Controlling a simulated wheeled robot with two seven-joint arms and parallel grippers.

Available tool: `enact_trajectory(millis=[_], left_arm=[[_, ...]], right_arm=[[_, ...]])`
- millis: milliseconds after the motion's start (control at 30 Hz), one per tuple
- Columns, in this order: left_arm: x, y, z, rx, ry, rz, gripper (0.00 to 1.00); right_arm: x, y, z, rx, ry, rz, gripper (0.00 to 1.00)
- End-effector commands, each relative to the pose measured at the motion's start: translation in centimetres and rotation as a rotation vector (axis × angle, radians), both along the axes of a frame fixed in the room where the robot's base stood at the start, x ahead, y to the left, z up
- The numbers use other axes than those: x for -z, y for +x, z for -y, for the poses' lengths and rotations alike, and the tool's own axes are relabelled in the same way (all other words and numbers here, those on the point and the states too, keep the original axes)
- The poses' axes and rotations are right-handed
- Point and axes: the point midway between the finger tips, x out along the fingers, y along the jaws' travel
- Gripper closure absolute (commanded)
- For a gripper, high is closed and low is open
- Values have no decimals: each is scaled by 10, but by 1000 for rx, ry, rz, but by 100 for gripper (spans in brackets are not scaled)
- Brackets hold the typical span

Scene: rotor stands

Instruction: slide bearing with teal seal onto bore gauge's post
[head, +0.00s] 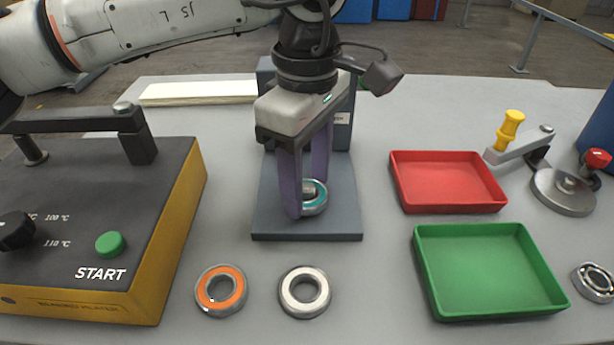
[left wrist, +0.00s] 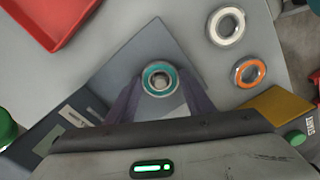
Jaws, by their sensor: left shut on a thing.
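The bearing with the teal seal (head: 320,198) is between the purple fingers of my left gripper (head: 305,205), which is shut on it. In the left wrist view the bearing (left wrist: 150,72) lies flat between the fingertips (left wrist: 161,88). The bore gauge (head: 265,222) has a dark grey base plate, with an upright block behind, partly hidden by my gripper. A grey round end, apparently the post (head: 309,188), shows in the bearing's bore. I cannot tell how far down the post the bearing sits. My right gripper is not in view.
An orange-sealed bearing (head: 237,290) and a white-sealed bearing (head: 323,292) lie in front of the gauge. A heater box (head: 180,215) stands left. A red tray (head: 447,183), a green tray (head: 490,273), a lever clamp (head: 563,200) and an open bearing (head: 595,283) are right.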

Motion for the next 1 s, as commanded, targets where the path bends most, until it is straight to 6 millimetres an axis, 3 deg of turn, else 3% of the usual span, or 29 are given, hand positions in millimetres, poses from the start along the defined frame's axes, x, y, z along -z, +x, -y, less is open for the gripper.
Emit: enact_trajectory(millis=[233, 267, 367, 567, 700, 1000], left_arm=[[-1, 0, 0, 0, 0, 1, 72], [-1, 0, 0, 0, 0, 1, 49], [-1, 0, 0, 0, 0, 0, 32], [-1, 0, 0, 0, 0, 0, 30], [0, 0, 0, 0, 0, -1, 11], [0, 0, 0, 0, 0, -1, 11]], right_arm=[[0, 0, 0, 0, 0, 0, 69], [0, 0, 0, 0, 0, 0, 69], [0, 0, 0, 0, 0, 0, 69], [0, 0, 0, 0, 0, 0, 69], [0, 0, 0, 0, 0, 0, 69], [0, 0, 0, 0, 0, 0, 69]])
